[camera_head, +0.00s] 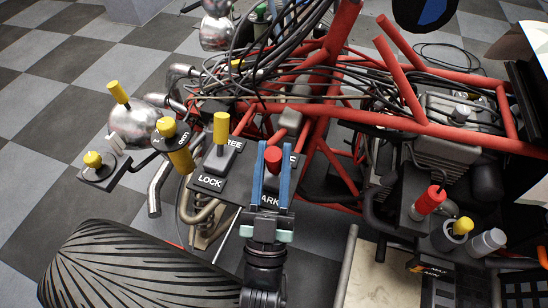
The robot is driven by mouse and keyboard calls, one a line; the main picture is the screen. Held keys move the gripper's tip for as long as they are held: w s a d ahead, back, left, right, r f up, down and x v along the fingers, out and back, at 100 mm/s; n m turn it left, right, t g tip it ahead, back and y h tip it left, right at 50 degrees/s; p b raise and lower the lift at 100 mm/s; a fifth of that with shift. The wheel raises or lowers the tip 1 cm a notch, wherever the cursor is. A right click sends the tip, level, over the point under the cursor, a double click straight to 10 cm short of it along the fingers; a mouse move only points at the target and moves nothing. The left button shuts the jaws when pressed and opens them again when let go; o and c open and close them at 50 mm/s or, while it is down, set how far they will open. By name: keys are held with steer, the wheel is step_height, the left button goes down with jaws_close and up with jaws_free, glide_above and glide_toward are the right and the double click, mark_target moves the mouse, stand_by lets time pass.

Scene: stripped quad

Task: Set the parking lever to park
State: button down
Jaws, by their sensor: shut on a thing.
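The parking lever's red knob (273,159) shows at the centre of the view, between the two blue fingers of my gripper (273,148). The fingers are shut on the knob from its left and right sides. The lever stands on a dark plate with white lettering (269,199), of which "ARK" shows on the near side and the end of a word on the far side. The lever's shaft and part of the lettering are hidden behind my gripper, so I cannot tell its exact setting.
A yellow-knobbed lever (221,128) on a FREE/LOCK plate (210,183) stands close to the left. More yellow knobs (93,159) are further left. Red frame tubes (400,85) and black cables lie behind. A red-capped control (430,199) is at right; a large tire (130,265) is at lower left.

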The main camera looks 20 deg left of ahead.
steer(key=c, duration=0.6)
jaws_free()
steer(key=v, duration=1.3)
steer(key=shift+p, duration=0.45)
steer(key=shift+r, duration=0.15)
